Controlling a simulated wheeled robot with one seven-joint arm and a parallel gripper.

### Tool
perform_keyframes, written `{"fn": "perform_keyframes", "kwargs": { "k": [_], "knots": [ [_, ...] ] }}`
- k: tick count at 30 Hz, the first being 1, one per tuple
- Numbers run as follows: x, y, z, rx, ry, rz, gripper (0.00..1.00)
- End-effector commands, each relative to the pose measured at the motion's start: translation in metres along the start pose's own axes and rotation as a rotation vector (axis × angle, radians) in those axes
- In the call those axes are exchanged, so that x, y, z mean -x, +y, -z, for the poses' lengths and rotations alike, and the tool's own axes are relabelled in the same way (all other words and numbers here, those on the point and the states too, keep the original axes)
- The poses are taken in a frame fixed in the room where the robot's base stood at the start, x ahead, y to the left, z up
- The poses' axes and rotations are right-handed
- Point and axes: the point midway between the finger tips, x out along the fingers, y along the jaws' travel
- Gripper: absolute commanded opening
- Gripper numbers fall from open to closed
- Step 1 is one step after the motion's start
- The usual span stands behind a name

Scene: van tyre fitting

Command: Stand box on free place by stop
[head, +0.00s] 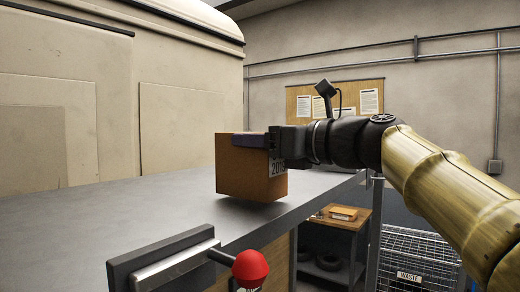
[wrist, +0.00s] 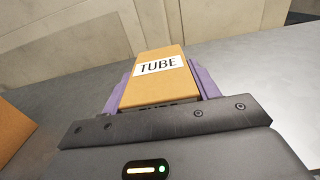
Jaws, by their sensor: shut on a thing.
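My gripper (head: 252,140) is shut on a brown cardboard box (head: 240,172), its purple fingers along the upper sides. In the wrist view the box (wrist: 158,88) sits between both fingers and shows a white "TUBE" label on top. In the head view it looks upright, with a partly covered label on its right face. A shadow lies right under the box on the grey bench top (head: 120,212). I cannot tell whether it touches the bench. No part is clearly recognisable as the stop.
A dark plate with a metal bar (head: 172,268) and red ball knob (head: 250,265) stands at the near front. A brown edge (wrist: 12,132) shows at the wrist view's left. A beige van-like body (head: 110,100) stands behind. A wire waste cage (head: 415,262) is lower right. The bench left of the box is clear.

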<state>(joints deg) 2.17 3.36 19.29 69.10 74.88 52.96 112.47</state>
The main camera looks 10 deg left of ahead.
Motion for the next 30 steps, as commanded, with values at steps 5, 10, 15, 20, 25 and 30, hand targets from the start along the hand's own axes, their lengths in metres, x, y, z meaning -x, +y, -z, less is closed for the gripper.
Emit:
{"fn": "perform_keyframes", "kwargs": {
  "k": [5,10,15,20,25,30],
  "knots": [
    [0.000,0.001,0.011,0.001,-0.002,0.001,0.30],
    [0.000,0.001,0.010,0.001,-0.002,0.001,0.30],
    [0.000,0.000,0.011,0.001,-0.001,0.001,0.80],
    [0.000,0.000,0.011,0.000,-0.001,0.001,0.82],
    [0.001,0.000,0.011,0.001,-0.001,0.001,0.82],
    [0.014,-0.001,0.013,0.002,-0.001,0.004,0.82]
  ]
}}
